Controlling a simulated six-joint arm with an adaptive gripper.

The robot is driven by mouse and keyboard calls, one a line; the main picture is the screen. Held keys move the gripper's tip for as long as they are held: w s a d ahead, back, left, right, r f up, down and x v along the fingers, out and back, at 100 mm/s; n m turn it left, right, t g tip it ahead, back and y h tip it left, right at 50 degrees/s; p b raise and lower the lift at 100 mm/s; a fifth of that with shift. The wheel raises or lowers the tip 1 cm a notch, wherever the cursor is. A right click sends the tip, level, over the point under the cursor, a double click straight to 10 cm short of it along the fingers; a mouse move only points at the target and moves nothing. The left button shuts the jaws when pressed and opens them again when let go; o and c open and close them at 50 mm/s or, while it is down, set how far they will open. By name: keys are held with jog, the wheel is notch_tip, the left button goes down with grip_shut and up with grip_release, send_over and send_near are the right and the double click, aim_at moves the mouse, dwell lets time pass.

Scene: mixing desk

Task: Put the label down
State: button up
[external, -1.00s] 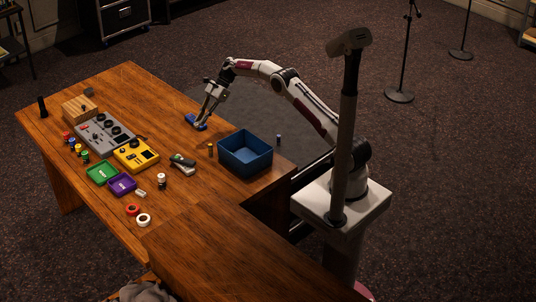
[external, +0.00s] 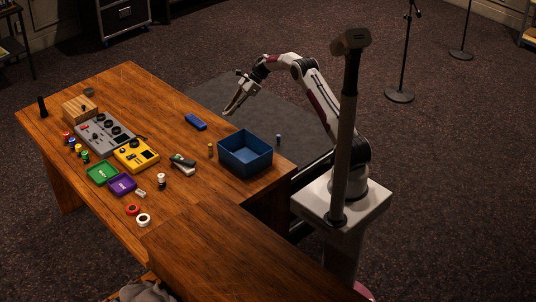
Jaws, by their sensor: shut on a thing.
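My gripper (external: 230,109) is raised above the right side of the desk, pointing down and to the left. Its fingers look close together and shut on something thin. I take this to be the label, but it is too small to make out here. A blue block-like thing (external: 196,122) lies on the desk to the left of and below the gripper, apart from it. An open blue bin (external: 245,165) stands on the desk below and right of the gripper.
A yellow device (external: 137,155), a grey mixer (external: 105,133), a green tray (external: 103,173) and a purple tray (external: 122,185) stand on the left. A black-and-grey tool (external: 183,164) lies mid-desk. A small bottle (external: 210,150) stands by the bin. The front of the desk (external: 220,235) is clear.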

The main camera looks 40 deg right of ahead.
jog(key=s+d+f+m+t, duration=0.1)
jog(key=s+d+f, duration=0.1)
jog(key=d, duration=0.4)
jog(key=s+d+f+m+t, duration=0.1)
jog(key=s+d+f+m, duration=0.15)
jog(key=d, duration=0.25)
jog(key=m+t+h, duration=0.2)
jog(key=m, duration=0.1)
send_over(291, 160)
notch_tip(291, 160, down, 15)
jog(key=shift+r, duration=0.15)
jog(key=shift+w+n, duration=0.1)
jog(key=shift+n, duration=0.25)
jog(key=shift+f, duration=3.1)
jog(key=shift+f, duration=0.15)
